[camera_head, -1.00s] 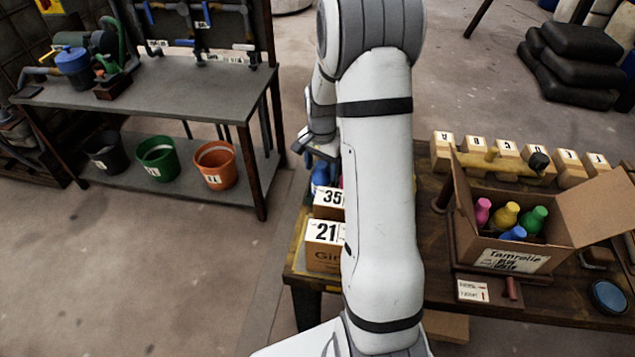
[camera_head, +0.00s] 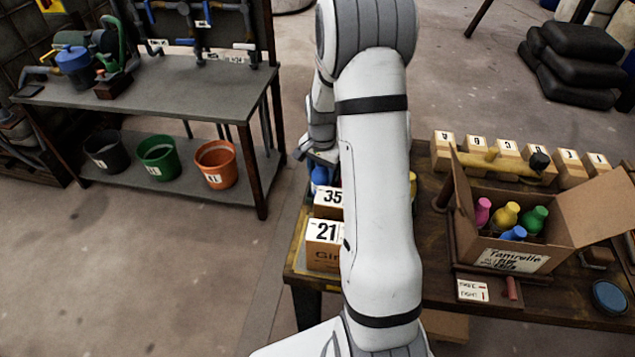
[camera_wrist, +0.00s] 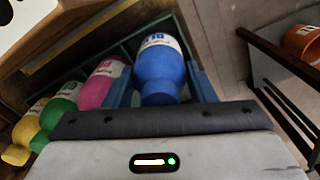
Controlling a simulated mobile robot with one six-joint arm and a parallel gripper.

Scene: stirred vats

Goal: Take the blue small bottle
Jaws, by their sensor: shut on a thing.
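The blue small bottle (camera_wrist: 158,68) with a white label shows large in the wrist view. My gripper (camera_wrist: 160,84) has a blue finger on each side of it and is shut on it. In the head view part of the blue bottle (camera_head: 319,178) shows left of my arm, behind the numbered boxes. My arm hides most of my gripper there. In the wrist view a pink bottle (camera_wrist: 101,84), a green bottle (camera_wrist: 60,108) and a yellow bottle (camera_wrist: 28,124) stand in a row to the left of the blue one.
A cardboard box (camera_head: 560,258) on the right holds pink, yellow, green and blue bottles. Boxes marked 35 (camera_head: 328,200) and 21 (camera_head: 323,232) stand at the table's left side. A grey bench (camera_head: 160,88) with buckets on its lower shelf is at the left.

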